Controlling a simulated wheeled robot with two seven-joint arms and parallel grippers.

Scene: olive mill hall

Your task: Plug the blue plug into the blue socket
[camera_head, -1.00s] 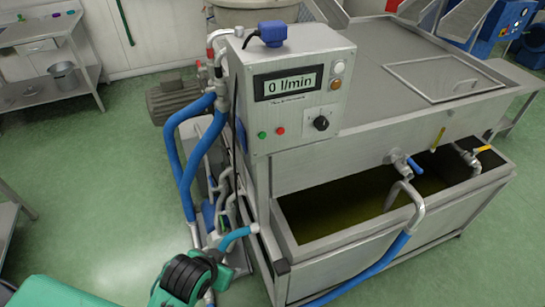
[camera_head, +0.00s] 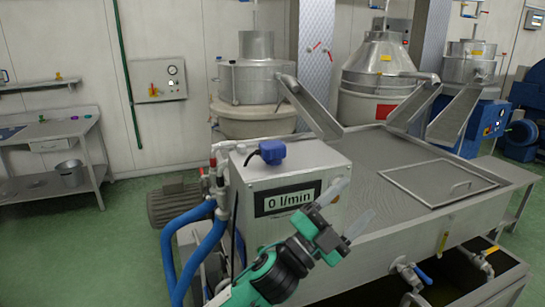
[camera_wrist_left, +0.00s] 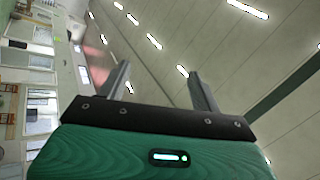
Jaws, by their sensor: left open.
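The blue plug (camera_head: 272,152) lies on top of the grey control box (camera_head: 300,160), with a short black cable at its left side. My left gripper (camera_head: 348,205) is raised in front of the box's display face, to the right of and lower in the picture than the plug. Its two fingers are apart with nothing between them. In the left wrist view the open fingers (camera_wrist_left: 160,85) point up towards the ceiling lights. I cannot make out a blue socket now. My right gripper is not in view.
A steel tank with a flat lid (camera_head: 435,183) extends right of the box. Blue hoses (camera_head: 190,245) and a motor (camera_head: 173,203) stand on its left. A wall panel (camera_head: 158,85) and side table (camera_head: 50,150) are farther back. Green floor lies open at left.

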